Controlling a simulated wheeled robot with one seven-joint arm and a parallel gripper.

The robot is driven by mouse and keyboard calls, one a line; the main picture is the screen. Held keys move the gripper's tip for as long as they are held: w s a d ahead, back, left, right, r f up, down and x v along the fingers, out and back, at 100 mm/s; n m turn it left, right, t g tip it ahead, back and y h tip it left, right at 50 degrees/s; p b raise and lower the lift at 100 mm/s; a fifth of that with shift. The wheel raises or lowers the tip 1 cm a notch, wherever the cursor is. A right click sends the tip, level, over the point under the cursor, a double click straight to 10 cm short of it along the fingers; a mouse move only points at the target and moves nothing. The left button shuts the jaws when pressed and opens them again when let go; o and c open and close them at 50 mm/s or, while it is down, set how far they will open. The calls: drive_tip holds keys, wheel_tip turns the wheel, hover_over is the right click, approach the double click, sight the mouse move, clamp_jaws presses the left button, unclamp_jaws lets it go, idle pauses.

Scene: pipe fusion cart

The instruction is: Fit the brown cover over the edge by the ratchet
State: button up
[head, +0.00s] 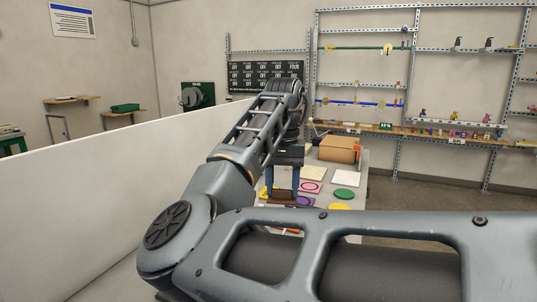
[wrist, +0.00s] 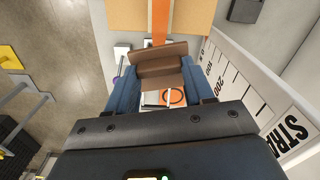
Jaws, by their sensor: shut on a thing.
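My gripper (wrist: 158,78) is shut on the brown cover (wrist: 160,58), an angled piece held between its two blue fingers. In the head view my gripper (head: 282,188) points down over the table, with the brown cover (head: 283,196) low between the fingers. A brown box (wrist: 195,14) with an orange strap (wrist: 159,22) across it lies just beyond the cover in the wrist view. The box (head: 338,150) stands behind and right of my gripper in the head view. The cover looks apart from the box edge, but its height is hard to judge. I cannot make out the ratchet clearly.
A white board (wrist: 262,100) with black lettering and marks lies right of my gripper in the wrist view. Flat cards and discs, including a green disc (head: 344,193) and a pink card (head: 312,187), lie on the table. A white partition (head: 100,195) stands to the left.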

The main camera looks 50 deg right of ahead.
sight(285, 203)
drive_tip(key=s+a+f+m, duration=0.2)
drive_tip(key=f, duration=0.1)
drive_tip(key=shift+s+a+m, duration=0.15)
drive_tip(key=shift+s+m, duration=0.2)
drive_tip(key=shift+m, duration=0.05)
wheel_tip(285, 203, down, 6)
drive_tip(key=b, duration=0.6)
drive_tip(key=shift+r, duration=0.1)
drive_tip(key=shift+f, duration=1.3)
drive_tip(key=o, duration=1.1)
drive_tip(key=shift+r+p, duration=2.55)
